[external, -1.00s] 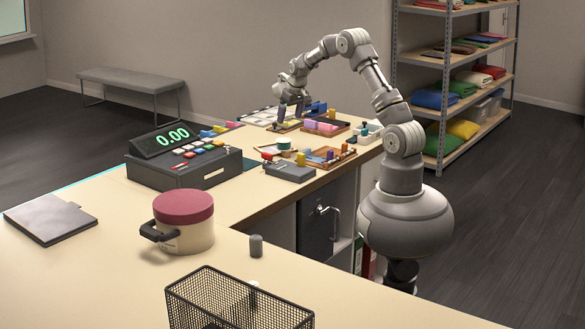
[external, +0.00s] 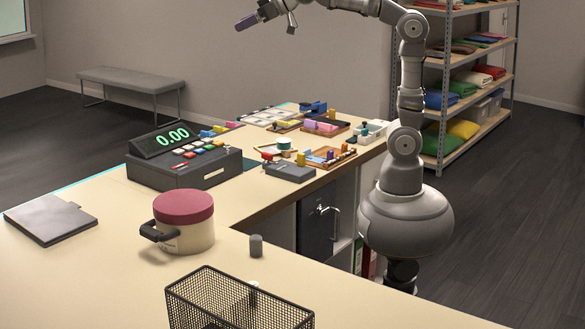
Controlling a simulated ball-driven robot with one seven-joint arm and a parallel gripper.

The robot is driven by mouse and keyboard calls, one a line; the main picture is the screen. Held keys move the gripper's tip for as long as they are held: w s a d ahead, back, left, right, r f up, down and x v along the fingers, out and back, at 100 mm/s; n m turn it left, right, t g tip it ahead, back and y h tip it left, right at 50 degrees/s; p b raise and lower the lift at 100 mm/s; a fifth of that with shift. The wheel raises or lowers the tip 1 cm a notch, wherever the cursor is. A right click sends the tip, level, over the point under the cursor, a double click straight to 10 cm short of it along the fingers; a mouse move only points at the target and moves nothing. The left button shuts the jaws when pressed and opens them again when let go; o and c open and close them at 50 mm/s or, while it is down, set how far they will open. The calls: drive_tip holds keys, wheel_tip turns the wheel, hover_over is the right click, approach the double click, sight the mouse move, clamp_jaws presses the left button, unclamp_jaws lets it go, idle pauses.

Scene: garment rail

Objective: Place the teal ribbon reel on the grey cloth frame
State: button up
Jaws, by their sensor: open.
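A small reel with a teal band (external: 283,143) stands near the middle of the far counter, by a tan-edged tray; I take it for the teal ribbon reel. A pale grey-white framed panel (external: 265,115) lies flat toward the counter's back left; it may be the grey cloth frame, but it is too small to be sure. My gripper (external: 266,18) is high above the counter at the top of the view, well apart from the reel and the panel. It is open. A purplish tip shows at its left; I cannot make out its detail.
A cash register (external: 185,155) stands left of the reel. A grey box (external: 290,171) and a wooden tray (external: 329,157) sit in front of it. A white tray (external: 369,132) is at right. A red-lidded pot (external: 183,222) and wire basket (external: 238,300) are on the near counter.

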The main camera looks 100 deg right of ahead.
drive_tip(key=s+a+r+n+t+y, duration=0.2)
drive_tip(key=s+a+r+t, duration=0.1)
drive_tip(key=s+a+r, duration=0.4)
drive_tip(key=a+r, duration=0.3)
drive_tip(key=a, duration=0.2)
drive_tip(key=shift+s+y, duration=0.2)
drive_tip(key=shift+y, duration=0.2)
